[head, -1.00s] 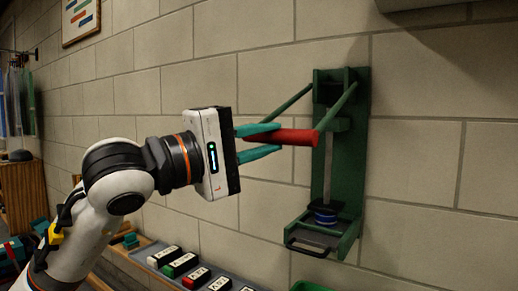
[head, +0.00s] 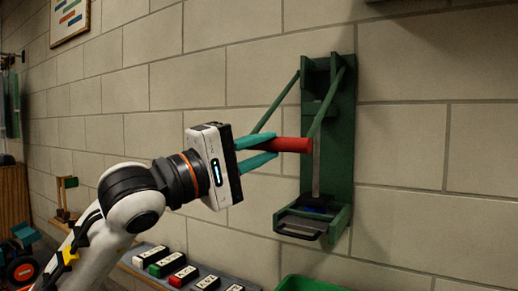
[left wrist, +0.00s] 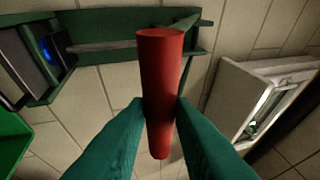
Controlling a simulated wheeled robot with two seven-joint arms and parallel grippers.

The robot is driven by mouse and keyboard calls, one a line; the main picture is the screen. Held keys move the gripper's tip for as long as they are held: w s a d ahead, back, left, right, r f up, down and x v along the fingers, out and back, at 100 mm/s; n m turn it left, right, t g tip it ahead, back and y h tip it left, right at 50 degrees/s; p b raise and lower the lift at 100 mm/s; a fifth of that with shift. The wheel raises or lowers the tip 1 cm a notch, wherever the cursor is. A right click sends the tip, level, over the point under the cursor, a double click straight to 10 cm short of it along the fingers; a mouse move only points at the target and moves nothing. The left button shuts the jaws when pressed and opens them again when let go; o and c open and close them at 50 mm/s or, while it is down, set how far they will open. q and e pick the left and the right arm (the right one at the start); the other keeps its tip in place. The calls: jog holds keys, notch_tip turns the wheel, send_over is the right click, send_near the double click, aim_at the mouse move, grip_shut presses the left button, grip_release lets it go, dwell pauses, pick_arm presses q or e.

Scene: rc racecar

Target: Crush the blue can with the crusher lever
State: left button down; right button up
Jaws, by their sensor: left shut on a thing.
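The green can crusher (head: 342,140) is fixed to the brick wall. Its lever has a red handle (head: 292,145) on green side arms, which slope down toward my gripper. My left gripper (head: 270,146) is shut around the red handle; the left wrist view also shows the handle (left wrist: 161,85) between the teal fingers. Only a thin, dark blue part of the can (head: 318,209) shows low in the crusher, above its bottom tray. The can also shows as a blue patch in the left wrist view (left wrist: 46,50). Its full shape is hidden. My right gripper is out of view.
A green bin (head: 310,284) stands below the crusher. A grey tray with several labelled blocks (head: 170,264) lies below my left arm. A wheeled toy (head: 22,268) is at the lower left. The wall right of the crusher is clear.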

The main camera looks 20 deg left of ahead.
pick_arm(q)
jog(key=shift+w+d+f, duration=0.15)
jog(key=shift+d+f, duration=0.05)
jog(key=shift+f, duration=0.35)
jog(key=c, duration=1.3)
grip_release()
jog(key=shift+w+a, duration=0.1)
jog(key=shift+o, duration=0.2)
jog(key=shift+r, duration=0.15)
jog(key=v, duration=1.2)
